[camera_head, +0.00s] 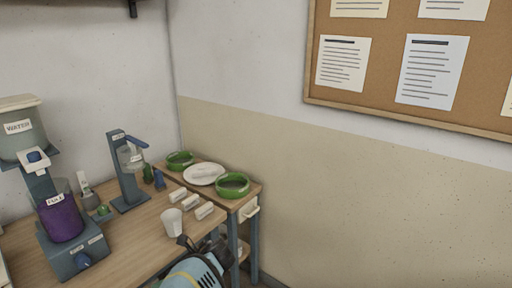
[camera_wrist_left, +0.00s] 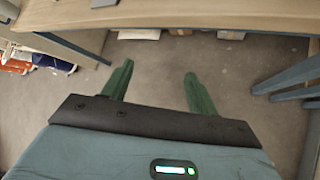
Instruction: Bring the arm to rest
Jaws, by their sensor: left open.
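My left gripper (camera_wrist_left: 154,70) shows in the left wrist view. Its two green fingers are spread apart with nothing between them. It is over the grey floor, in front of a wooden table edge (camera_wrist_left: 200,12). In the head view a teal and black part of an arm of mine shows at the bottom, in front of the wooden table (camera_head: 130,244); the fingers cannot be made out there. My right gripper is not in view.
On the table stand a mixer with a purple container (camera_head: 62,222), a blue stand (camera_head: 127,170), a white cup (camera_head: 172,222) and several small white blocks. A side table holds green bowls (camera_head: 233,186) and a white plate (camera_head: 204,174). Boxes lie underneath (camera_wrist_left: 139,34).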

